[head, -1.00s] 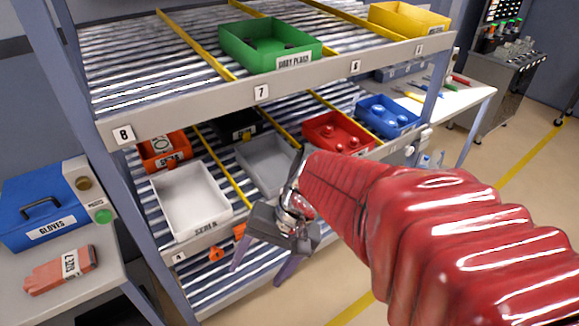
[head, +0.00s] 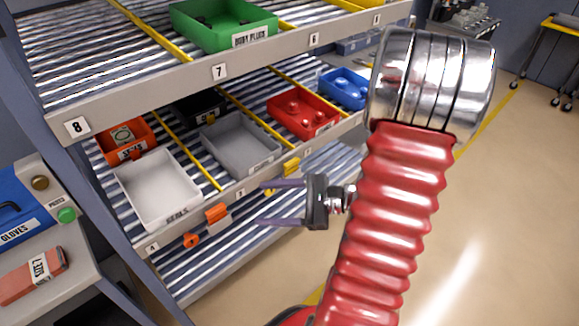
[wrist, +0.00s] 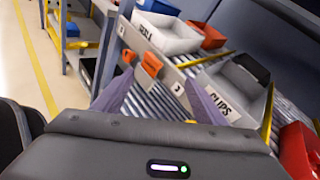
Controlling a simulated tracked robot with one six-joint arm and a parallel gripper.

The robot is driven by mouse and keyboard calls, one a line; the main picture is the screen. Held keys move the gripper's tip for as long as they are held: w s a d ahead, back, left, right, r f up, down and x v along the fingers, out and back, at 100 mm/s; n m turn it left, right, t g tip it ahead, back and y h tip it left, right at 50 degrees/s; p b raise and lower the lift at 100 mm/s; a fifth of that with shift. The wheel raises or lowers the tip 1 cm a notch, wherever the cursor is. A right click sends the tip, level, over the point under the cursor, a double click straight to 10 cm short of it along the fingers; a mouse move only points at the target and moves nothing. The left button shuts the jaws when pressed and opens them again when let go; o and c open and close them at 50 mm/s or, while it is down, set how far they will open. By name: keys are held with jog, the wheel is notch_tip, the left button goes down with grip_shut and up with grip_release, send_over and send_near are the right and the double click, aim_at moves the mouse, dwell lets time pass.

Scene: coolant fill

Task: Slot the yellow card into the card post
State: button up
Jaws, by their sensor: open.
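My gripper (head: 260,204) is open and empty in the head view, its two purple fingers pointing left in front of the lower shelf edge. It also shows in the wrist view (wrist: 158,76), facing that shelf edge. I cannot tell whether either is the yellow card. An orange holder (head: 216,213) with a pale card stands on the edge left of the fingers. I cannot tell which piece is the card post.
A white bin (head: 160,190), a grey bin (head: 240,146), a red bin (head: 305,113) and a blue bin (head: 345,90) sit on the lower rollers. A round orange piece (head: 191,241) is on the shelf edge. The upper shelf holds a green bin (head: 222,25).

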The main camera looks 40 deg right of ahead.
jog(key=s+d+f+m+t+h, duration=0.2)
jog(key=d+f+m+t+h, duration=0.1)
jog(key=d, duration=0.5)
jog(key=s+d+f+m+t+h, duration=0.3)
jog(key=d+m+h, duration=0.3)
jog(key=d+m, duration=0.2)
jog(key=shift+d+m, duration=0.3)
jog(key=shift+d, duration=0.4)
jog(key=shift+w, duration=0.1)
send_near(291, 166)
jog(key=shift+w+d+f, duration=0.2)
jog(key=shift+w+f, duration=0.15)
jog(key=shift+w, duration=0.3)
jog(key=shift+w+d+f, duration=0.25)
jog(key=shift+w+f, duration=0.1)
jog(key=shift+w, duration=0.25)
jog(key=shift+w+d+f, duration=0.2)
jog(key=shift+w+f, duration=0.15)
jog(key=shift+w, duration=0.3)
